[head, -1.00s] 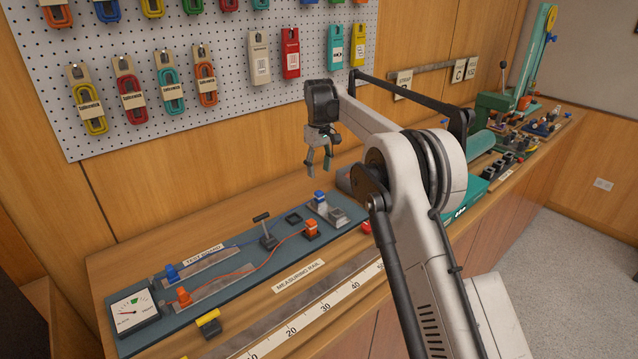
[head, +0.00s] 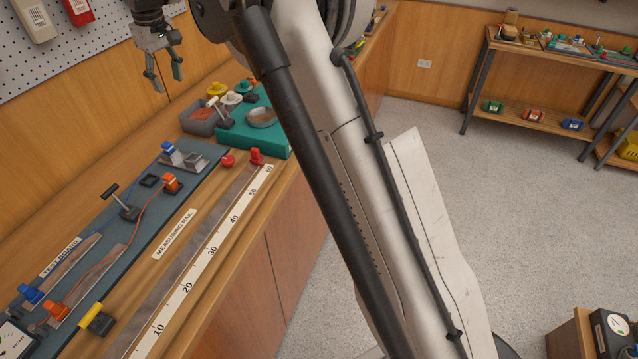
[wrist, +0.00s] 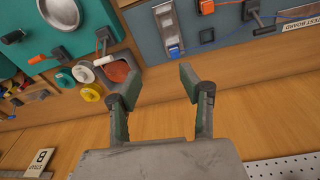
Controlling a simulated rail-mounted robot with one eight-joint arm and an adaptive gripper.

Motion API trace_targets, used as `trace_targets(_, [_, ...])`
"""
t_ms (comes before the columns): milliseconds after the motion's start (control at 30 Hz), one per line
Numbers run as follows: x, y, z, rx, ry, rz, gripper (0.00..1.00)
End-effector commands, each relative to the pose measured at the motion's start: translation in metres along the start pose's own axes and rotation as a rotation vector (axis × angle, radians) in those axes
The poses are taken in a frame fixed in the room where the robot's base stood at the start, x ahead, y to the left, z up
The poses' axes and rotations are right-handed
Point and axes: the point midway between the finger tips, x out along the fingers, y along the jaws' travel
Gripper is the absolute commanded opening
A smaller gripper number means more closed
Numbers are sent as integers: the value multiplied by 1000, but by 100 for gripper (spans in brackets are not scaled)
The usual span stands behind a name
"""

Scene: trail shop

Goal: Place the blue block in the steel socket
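The blue block (head: 168,148) stands upright on a steel piece at the far end of the dark test board. It also shows in the wrist view (wrist: 175,48), at the top centre. A square steel fitting, apparently the steel socket (head: 194,160), sits right beside it. A dark square recess (head: 149,180) lies nearer on the board, and it shows in the wrist view (wrist: 207,35). My gripper (head: 166,80) is raised behind the board, near the wall. In the wrist view, its fingers (wrist: 160,82) are spread and empty, apart from the block.
An orange plug (head: 171,182) with a cable and a black lever (head: 125,208) stand on the board. A teal stand with a round dish (head: 261,117) and a grey bin (head: 205,118) lie beyond. The measuring rail (head: 200,265) runs along the front. Wooden bench is bare behind the board.

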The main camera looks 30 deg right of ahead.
Motion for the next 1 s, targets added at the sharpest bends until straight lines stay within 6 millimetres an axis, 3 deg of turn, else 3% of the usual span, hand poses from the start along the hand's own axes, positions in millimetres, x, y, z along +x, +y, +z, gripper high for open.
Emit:
trace_targets(200, [-47, 4, 59, 80, 61, 27, 40])
trace_targets(500, [-89, -3, 148, 189, 145, 62, 40])
trace_targets(733, [-104, -17, 221, 271, 211, 88, 40])
trace_targets(1000, [-101, -40, 310, 367, 288, 117, 40])
